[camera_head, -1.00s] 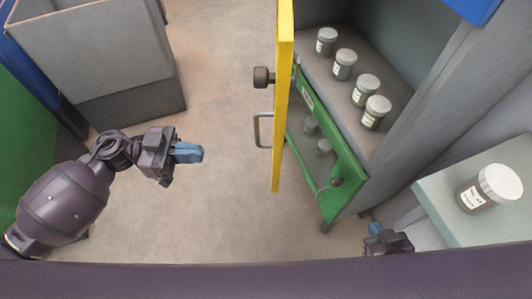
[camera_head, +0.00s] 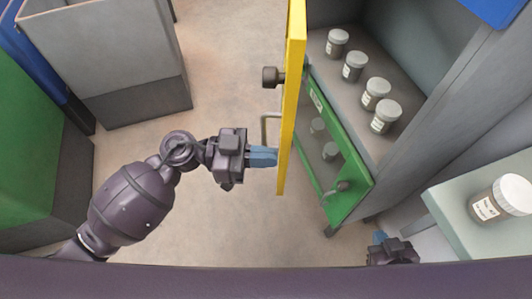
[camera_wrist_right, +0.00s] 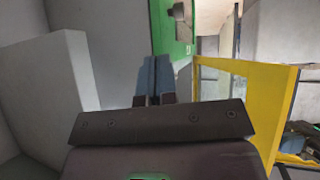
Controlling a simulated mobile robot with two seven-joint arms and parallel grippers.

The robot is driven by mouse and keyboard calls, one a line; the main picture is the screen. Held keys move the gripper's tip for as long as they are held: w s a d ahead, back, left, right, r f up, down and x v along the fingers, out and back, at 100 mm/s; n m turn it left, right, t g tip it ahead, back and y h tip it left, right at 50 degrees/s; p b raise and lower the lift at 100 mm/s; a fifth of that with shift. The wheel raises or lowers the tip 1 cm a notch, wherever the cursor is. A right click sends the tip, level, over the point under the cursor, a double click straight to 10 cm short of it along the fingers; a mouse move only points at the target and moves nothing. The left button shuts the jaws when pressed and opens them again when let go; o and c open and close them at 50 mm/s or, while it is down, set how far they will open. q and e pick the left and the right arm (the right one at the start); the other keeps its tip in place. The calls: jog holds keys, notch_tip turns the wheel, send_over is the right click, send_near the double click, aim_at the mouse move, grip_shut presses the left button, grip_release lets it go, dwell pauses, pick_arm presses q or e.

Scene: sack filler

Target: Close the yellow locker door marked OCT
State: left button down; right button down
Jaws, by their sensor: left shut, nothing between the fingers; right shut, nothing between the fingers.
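The yellow locker door (camera_head: 292,80) stands open, seen nearly edge-on in the head view, with a dark knob and a grey bar handle (camera_head: 265,128) on its left face. No OCT marking is readable. The door also shows as a yellow frame in the right wrist view (camera_wrist_right: 285,90). My left gripper (camera_head: 268,156) is shut and empty, its blue fingertips at the door's left face, just below the handle; I cannot tell whether they touch. My right gripper (camera_head: 378,238) is shut and empty, low at the right, below the green door; its blue fingers show in the right wrist view (camera_wrist_right: 154,78).
A green door (camera_head: 345,150) with a window hangs open right of the yellow one. The grey locker (camera_head: 425,75) holds several lidded jars (camera_head: 376,93). A pale table (camera_head: 450,205) with a jar (camera_head: 500,200) stands at right. A grey bin (camera_head: 105,50) is at back left.

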jog(key=shift+w+r, duration=0.15)
jog(key=shift+w, duration=0.05)
